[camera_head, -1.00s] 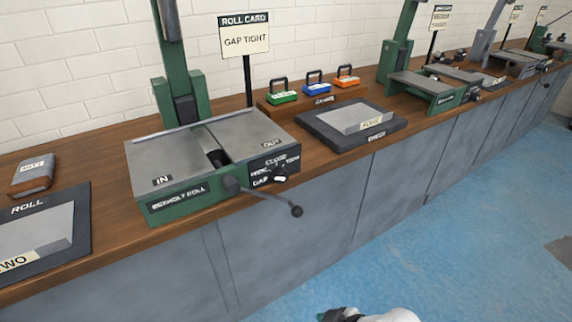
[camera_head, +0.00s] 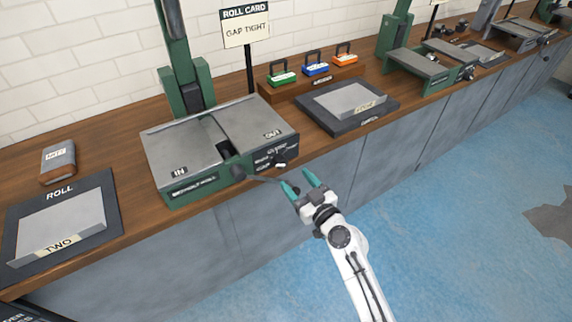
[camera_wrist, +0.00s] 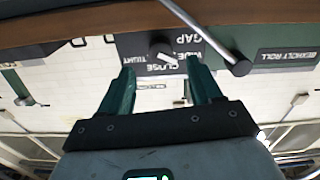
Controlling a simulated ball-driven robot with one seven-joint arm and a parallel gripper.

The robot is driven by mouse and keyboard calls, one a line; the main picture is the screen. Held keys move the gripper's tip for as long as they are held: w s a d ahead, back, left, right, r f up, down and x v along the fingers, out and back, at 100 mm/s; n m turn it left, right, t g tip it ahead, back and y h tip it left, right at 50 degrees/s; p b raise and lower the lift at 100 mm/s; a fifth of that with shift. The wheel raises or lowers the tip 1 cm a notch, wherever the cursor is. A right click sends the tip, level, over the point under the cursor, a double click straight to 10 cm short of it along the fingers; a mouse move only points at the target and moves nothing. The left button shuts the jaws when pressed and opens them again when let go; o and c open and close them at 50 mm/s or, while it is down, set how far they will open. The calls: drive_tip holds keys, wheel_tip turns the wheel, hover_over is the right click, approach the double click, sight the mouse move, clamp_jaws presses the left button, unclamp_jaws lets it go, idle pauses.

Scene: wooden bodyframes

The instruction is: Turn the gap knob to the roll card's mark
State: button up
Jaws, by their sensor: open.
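The roll card (camera_head: 246,28) stands on a post behind the green roll machine (camera_head: 222,150) and reads GAP TIGHT. The dark gap knob (camera_wrist: 162,48) is on the machine's front panel, which is upside down in the wrist view and marked TIGHT, CLOSE and WIDE. Its white pointer slants toward the area between CLOSE and WIDE; its exact setting is unclear. The knob is small in the head view (camera_head: 281,160). My gripper (camera_head: 296,178) is open and empty, in front of the panel. In the wrist view its fingers (camera_wrist: 160,70) point at the panel, apart from the knob.
A ROLL mat (camera_head: 107,195) with a plate marked TWO lies left.

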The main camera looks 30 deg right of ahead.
sight(283, 166)
drive_tip(key=shift+w+p, duration=0.5)
drive_tip(key=shift+w, duration=2.55)
drive_tip(key=shift+c, duration=0.4)
drive_tip(key=c, duration=1)
drive_tip(key=shift+o, duration=0.2)
